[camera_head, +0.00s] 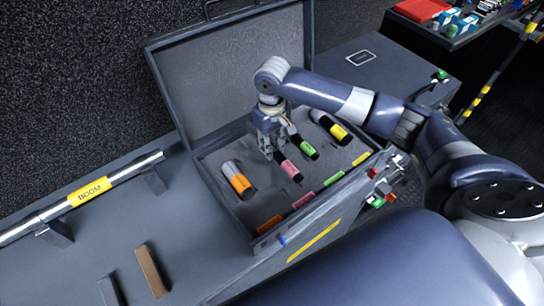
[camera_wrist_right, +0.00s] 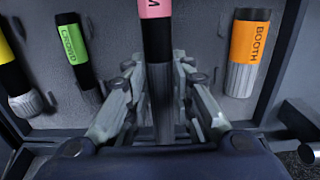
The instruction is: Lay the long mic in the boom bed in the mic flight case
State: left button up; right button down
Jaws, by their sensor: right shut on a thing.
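The long silver mic with a yellow BOOM label (camera_head: 90,191) lies across two dark stands on the counter at the left. The open mic flight case (camera_head: 230,209) stands right of it. My right gripper (camera_head: 270,150) is down inside the case, shut on the pink-labelled mic (camera_head: 291,171). That mic also shows between the fingers (camera_wrist_right: 163,90) in the right wrist view, its grey end (camera_wrist_right: 163,118) low between them. I cannot tell whether it touches the case floor. No empty boom bed can be made out clearly. My left gripper is not in view.
In the case lie an orange BOOTH mic (camera_head: 237,179), a green CROWD mic (camera_head: 304,147) and a yellow-labelled mic (camera_head: 331,127). Coloured tags line the front rim. A brown block (camera_head: 150,271) and a grey block (camera_head: 110,290) lie on the counter. The raised lid (camera_head: 230,80) stands behind.

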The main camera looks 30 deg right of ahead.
aim_at(272, 164)
jog(key=shift+f+p, duration=0.3)
jog(key=shift+f, duration=2.55)
jog(key=shift+f, duration=0.15)
jog(key=c, duration=1.4)
grip_release()
notch_tip(272, 164, up, 12)
jog(key=shift+r+b, duration=0.15)
jog(key=shift+b, duration=0.8)
jog(key=shift+r, duration=0.1)
